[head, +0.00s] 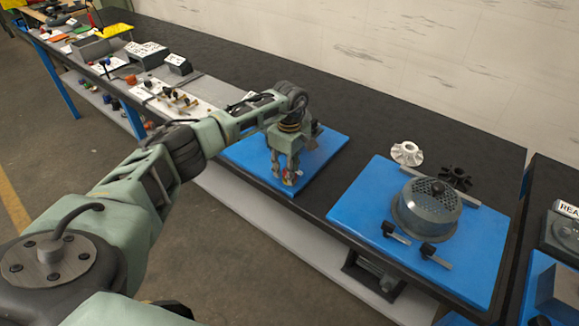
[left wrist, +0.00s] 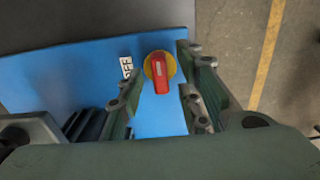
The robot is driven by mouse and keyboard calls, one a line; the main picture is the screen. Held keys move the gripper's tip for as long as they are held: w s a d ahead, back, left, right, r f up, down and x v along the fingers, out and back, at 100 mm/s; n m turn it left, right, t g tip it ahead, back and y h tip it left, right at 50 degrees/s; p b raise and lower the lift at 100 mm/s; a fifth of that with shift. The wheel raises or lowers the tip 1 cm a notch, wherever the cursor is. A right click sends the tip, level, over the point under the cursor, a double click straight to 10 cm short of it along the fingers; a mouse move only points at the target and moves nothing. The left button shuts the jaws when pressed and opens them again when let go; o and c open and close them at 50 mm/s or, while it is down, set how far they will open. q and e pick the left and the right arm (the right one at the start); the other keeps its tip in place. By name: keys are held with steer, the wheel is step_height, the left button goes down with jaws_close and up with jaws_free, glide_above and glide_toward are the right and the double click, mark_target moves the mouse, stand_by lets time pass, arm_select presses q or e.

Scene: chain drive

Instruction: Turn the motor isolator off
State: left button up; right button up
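The motor isolator has a red rotary handle (left wrist: 161,76) on a yellow disc (left wrist: 149,66), on a blue board (left wrist: 70,75). In the left wrist view the handle lies nearly along the picture's vertical, with a pale mark on it. In the head view only a small bit of the red handle (head: 289,178) shows between my fingers. My left gripper (head: 287,180) points down over the blue board (head: 327,150). Its fingers (left wrist: 161,80) are open, one on each side of the handle, with visible gaps. Whether they touch it lower down I cannot tell. My right gripper is not in view.
A white label (left wrist: 126,67) lies beside the isolator. Small parts lie on the bench at the far left.

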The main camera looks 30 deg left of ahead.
arm_select(q)
jaws_close()
stand_by(0.6)
steer(key=n+b, duration=0.1)
steer(key=n, duration=0.2)
steer(key=shift+f+b, duration=0.1)
steer(key=shift+b, duration=0.3)
steer(key=n+b, duration=0.1)
steer(key=n, duration=0.2)
steer(key=shift+n, duration=0.3)
steer(key=n, duration=0.5)
steer(key=shift+n+b, duration=0.3)
steer(key=shift+b, duration=0.1)
steer(key=n, duration=0.5)
steer(key=shift+n, duration=0.3)
